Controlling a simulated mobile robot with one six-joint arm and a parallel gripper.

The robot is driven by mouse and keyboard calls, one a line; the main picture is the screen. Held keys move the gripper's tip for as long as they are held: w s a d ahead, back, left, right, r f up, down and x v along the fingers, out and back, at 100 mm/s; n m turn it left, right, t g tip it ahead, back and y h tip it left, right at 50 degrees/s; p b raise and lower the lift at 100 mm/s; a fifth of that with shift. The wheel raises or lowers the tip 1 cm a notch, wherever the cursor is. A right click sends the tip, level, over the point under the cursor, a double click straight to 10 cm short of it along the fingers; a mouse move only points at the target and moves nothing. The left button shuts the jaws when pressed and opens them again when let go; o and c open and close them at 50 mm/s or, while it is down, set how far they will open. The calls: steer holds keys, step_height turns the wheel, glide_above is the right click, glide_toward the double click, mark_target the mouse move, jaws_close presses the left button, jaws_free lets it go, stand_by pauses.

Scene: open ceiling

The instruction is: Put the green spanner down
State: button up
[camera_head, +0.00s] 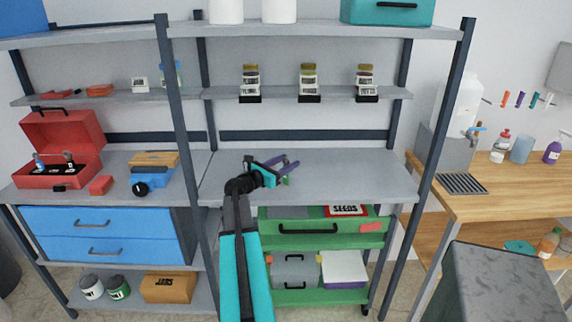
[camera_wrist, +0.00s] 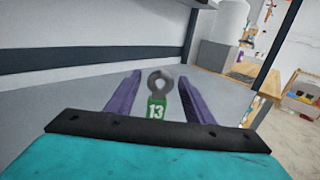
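The green spanner (camera_wrist: 157,108) has a grey ring end and the number 13 on its green handle. In the wrist view it lies between the two purple fingers of my gripper (camera_wrist: 160,77), with a gap on each side. My gripper is open. In the head view my gripper (camera_head: 290,163) is over the grey worktop (camera_head: 350,180) of the middle rack. A small green part of the spanner (camera_head: 286,180) shows just below the fingers. It appears to be on the worktop, but contact is hard to tell. The rest of the spanner is hidden by my gripper.
The worktop is clear to the right of my gripper. A blue and orange tool (camera_head: 152,178) and an open red toolbox (camera_head: 62,150) stand to the left. A shelf with several jars (camera_head: 309,85) is above. A dark rack post (camera_head: 440,125) stands at the right.

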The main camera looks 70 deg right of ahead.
steer(key=shift+r, duration=0.2)
steer(key=shift+w+a+f, duration=0.1)
steer(key=shift+w+a, duration=0.15)
steer(key=shift+a, duration=0.35)
steer(key=b+v, duration=0.2)
steer(key=v, duration=0.8)
steer(key=shift+a, duration=0.35)
steer(key=shift+w, duration=0.2)
